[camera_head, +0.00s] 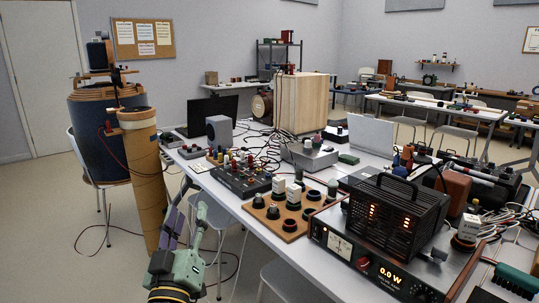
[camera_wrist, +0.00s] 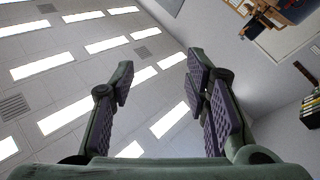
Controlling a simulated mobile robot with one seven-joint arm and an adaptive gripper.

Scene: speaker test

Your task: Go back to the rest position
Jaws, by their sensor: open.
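My gripper (camera_wrist: 158,75) is open and empty in the wrist view, with its two green fingers and purple ribbed pads spread apart. In the head view my green gripper (camera_head: 192,200) shows at the lower left, beside the near-left side of the long bench (camera_head: 285,258). It is clear of the items on the bench, with floor showing around it.
A tall tan cylinder (camera_head: 148,185) stands just left of and behind my gripper, with a blue drum (camera_head: 85,110) behind it. The bench carries a black amplifier (camera_head: 398,215), a wooden socket board (camera_head: 290,222) and a mixer box (camera_head: 240,178). Open floor (camera_head: 50,240) lies at left.

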